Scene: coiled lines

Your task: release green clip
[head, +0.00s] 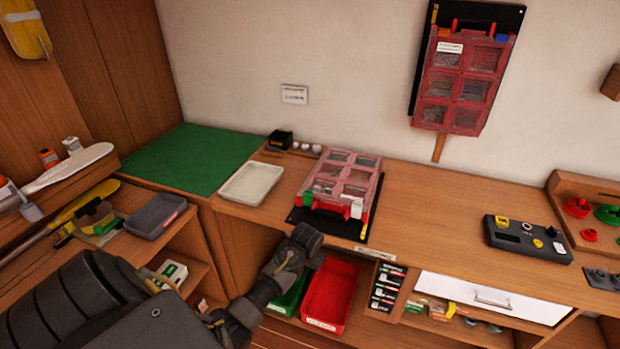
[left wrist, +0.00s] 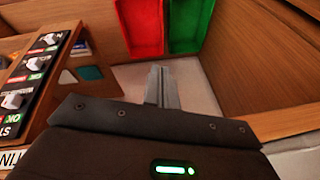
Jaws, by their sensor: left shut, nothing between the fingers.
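A green clip (head: 308,198) sits at the front left corner of a clear, red-framed compartment box (head: 343,181). A white clip (head: 356,208) is at its front right corner. The box lies shut on a black board (head: 350,232) on the bench. My left arm reaches in below the bench's front edge; its fingertips cannot be made out in the head view. In the left wrist view, my left gripper (left wrist: 163,88) is shut and empty, apart from the clips. The clips do not show there. My right gripper is in neither view.
A red bin (head: 330,295) and a green bin (head: 291,298) stand under the bench near my left arm. A white tray (head: 251,184) lies left of the box. A similar box (head: 465,79) hangs on the wall. A control unit (head: 527,240) stands right; bench between is clear.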

